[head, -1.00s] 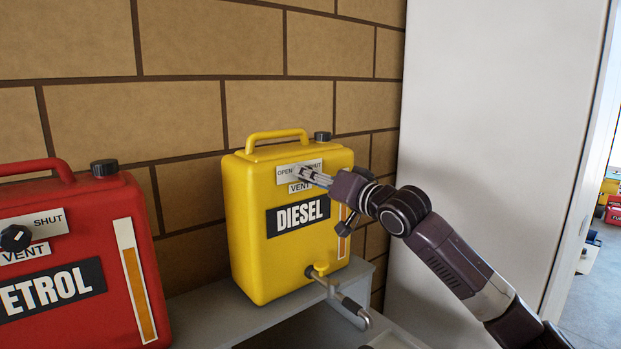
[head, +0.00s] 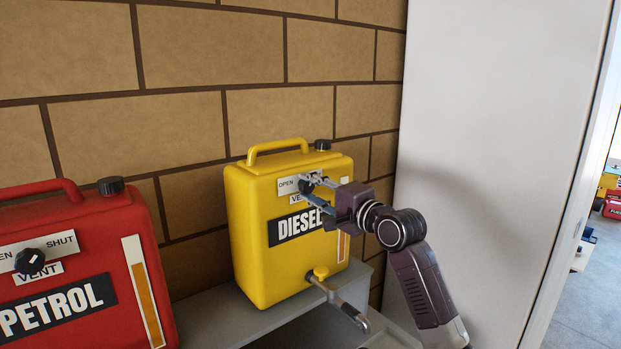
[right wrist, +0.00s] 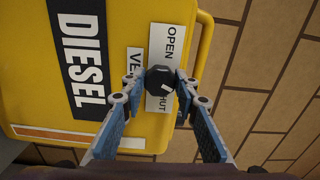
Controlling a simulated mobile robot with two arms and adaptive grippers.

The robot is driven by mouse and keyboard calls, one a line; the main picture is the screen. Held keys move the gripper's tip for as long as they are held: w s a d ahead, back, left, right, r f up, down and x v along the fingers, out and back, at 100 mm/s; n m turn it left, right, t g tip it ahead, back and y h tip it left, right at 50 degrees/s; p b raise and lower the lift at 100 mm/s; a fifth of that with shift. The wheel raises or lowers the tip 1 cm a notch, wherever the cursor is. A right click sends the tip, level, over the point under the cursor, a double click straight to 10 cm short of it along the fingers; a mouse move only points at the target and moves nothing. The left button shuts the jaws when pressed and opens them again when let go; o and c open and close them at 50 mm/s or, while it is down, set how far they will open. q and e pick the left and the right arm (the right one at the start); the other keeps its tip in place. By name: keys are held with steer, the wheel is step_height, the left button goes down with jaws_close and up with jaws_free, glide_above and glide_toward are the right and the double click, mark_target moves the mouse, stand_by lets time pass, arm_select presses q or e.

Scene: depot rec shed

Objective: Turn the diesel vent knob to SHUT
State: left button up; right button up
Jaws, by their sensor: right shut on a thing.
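The yellow diesel can (head: 265,235) stands upright on a grey shelf. Its black vent knob (head: 305,186) sits on a white plate (head: 287,185) with OPEN at the left and SHUT at the right; SHUT is hidden by my gripper in the head view. My right gripper (head: 313,190) is shut on the knob from the front right. In the right wrist view the knob (right wrist: 160,79) is between the fingertips, and its white mark is towards the SHUT side of the plate, whose lettering is partly covered by a finger. My left gripper is not in view.
A red petrol can (head: 85,270) with a similar vent knob stands to the left. A tap (head: 340,300) projects from the diesel can's lower front. The brick wall (head: 180,120) is close behind, and a pale panel (head: 490,150) rises to the right.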

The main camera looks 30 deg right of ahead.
steer(key=m+p, duration=0.3)
steer(key=shift+r, duration=0.15)
steer(key=shift+m+p, duration=0.6)
steer(key=shift+p, duration=0.1)
steer(key=shift+f, duration=0.2)
steer(key=o, duration=1.1)
steer(key=shift+o, duration=0.2)
steer(key=shift+s, duration=0.1)
steer(key=s+d, duration=0.1)
steer(key=s, duration=1)
steer(key=shift+s, duration=0.4)
